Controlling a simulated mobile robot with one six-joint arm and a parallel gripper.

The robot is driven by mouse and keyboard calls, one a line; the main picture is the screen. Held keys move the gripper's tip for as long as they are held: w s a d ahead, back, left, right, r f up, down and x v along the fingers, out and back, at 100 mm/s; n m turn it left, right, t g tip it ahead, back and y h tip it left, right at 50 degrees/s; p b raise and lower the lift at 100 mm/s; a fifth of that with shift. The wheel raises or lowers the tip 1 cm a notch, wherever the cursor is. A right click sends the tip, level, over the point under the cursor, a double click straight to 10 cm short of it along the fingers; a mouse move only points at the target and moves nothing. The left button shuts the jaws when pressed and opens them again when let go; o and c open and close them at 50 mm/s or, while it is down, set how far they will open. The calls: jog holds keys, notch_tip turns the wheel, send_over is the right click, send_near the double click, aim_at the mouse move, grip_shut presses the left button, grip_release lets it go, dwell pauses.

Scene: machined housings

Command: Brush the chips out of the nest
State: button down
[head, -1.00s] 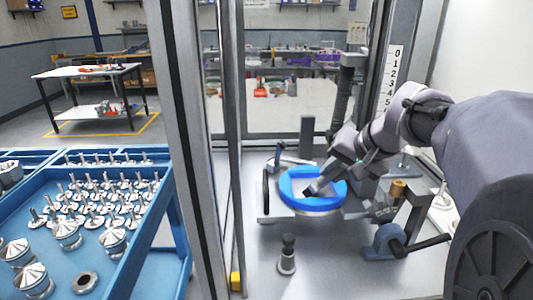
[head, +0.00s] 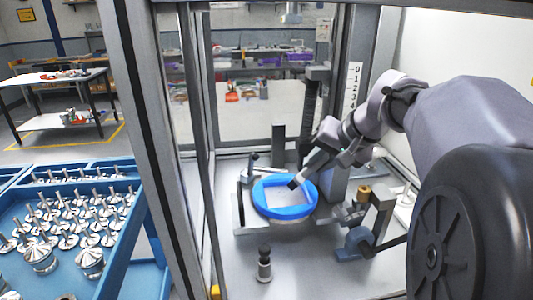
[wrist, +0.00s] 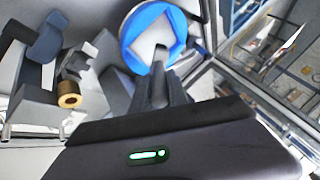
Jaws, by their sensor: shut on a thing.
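The nest is a round blue ring (head: 267,207) with a pale, square-cornered pocket, on a fixture inside the machine enclosure. It also shows in the wrist view (wrist: 133,30). My gripper (head: 302,174) reaches in from the right above the nest's rear right side. In the wrist view my gripper (wrist: 160,92) is shut on a grey tool, apparently the brush (wrist: 160,58), whose end overlaps the pocket. I cannot tell whether its end touches the pocket floor. No chips can be made out in the pocket at this size.
A dark-topped post (head: 264,262) stands on the enclosure floor in front of the nest. A blue-grey clamp with a brass knob (head: 364,190) is to the right. A frame post (head: 150,130) separates the enclosure from a blue tray (head: 105,290) of metal parts.

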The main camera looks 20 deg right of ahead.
jog(key=shift+r, duration=0.45)
notch_tip(320, 180, up, 3)
jog(key=p, duration=0.2)
jog(key=shift+r+p, duration=0.15)
jog(key=shift+p, duration=0.25)
